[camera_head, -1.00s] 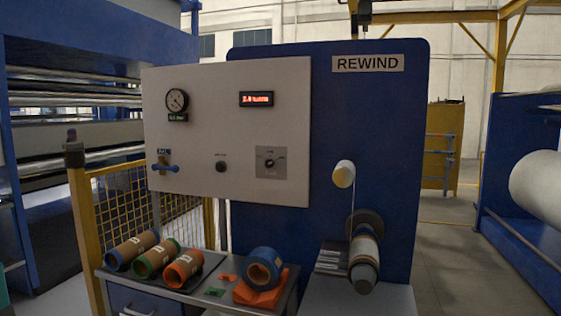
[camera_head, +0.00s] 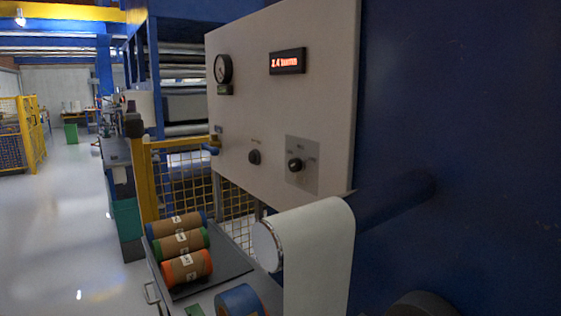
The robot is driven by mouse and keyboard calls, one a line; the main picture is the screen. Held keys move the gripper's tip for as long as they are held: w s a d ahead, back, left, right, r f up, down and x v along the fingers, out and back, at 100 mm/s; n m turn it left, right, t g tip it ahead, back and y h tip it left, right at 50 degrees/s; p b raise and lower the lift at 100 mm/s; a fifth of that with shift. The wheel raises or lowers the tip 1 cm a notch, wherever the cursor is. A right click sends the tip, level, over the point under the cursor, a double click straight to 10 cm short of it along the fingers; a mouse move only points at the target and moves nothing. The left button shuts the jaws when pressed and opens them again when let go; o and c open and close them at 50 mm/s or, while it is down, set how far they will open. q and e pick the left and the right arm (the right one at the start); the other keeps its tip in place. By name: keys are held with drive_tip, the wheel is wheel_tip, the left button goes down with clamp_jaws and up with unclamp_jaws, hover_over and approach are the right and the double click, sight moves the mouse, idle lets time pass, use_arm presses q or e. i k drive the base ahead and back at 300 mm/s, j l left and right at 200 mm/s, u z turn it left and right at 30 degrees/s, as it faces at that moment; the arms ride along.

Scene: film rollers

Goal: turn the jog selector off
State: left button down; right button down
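The jog selector (camera_head: 295,165) is a black rotary knob on a grey square plate (camera_head: 303,180), low on the white control panel (camera_head: 245,120). The plate has small labels around the knob, too small to read, so I cannot tell its position. Neither of my grippers shows in the head view, and nothing touches the knob.
A dark round knob (camera_head: 254,157), a gauge (camera_head: 222,69) and a lit red display (camera_head: 287,61) share the panel. Several cores (camera_head: 187,267) lie on a side table.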

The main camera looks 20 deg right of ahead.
sight(296, 165)
drive_tip(key=k+l, duration=0.1)
drive_tip(key=l, duration=1.5)
drive_tip(key=j+z, duration=0.1)
